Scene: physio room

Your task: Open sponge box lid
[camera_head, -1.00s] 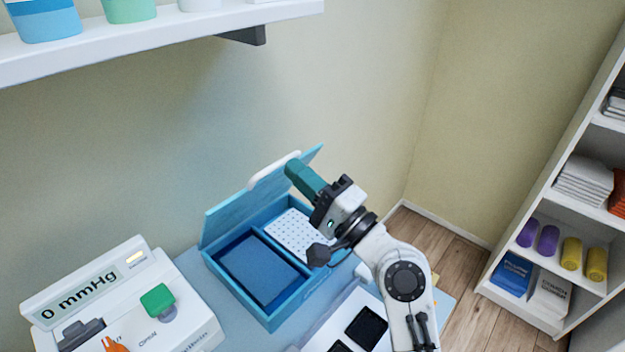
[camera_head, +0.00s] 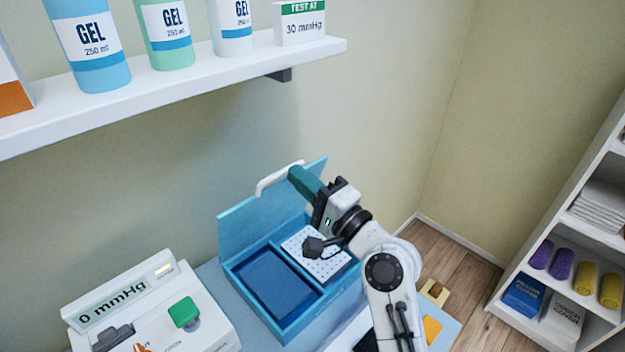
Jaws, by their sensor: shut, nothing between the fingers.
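The blue sponge box (camera_head: 284,332) stands on the light blue table. Its lid (camera_head: 246,216) is raised and stands upright along the back edge, with a white handle (camera_head: 279,177) on its top rim. Inside are a dark blue compartment (camera_head: 274,281) at left and a white dotted piece (camera_head: 314,252) at right. My gripper (camera_head: 297,176) is shut with nothing in it. Its teal end is up at the lid's top edge, close to the right end of the handle. I cannot tell whether it touches the lid. My arm hides part of the box's right side.
A white device reading 0 mmHg (camera_head: 150,312) with a green button (camera_head: 184,312) stands left of the box. A wall shelf (camera_head: 200,78) with gel bottles hangs above at left. A shelving unit (camera_head: 600,190) stands at right, with wooden floor (camera_head: 455,262) before it.

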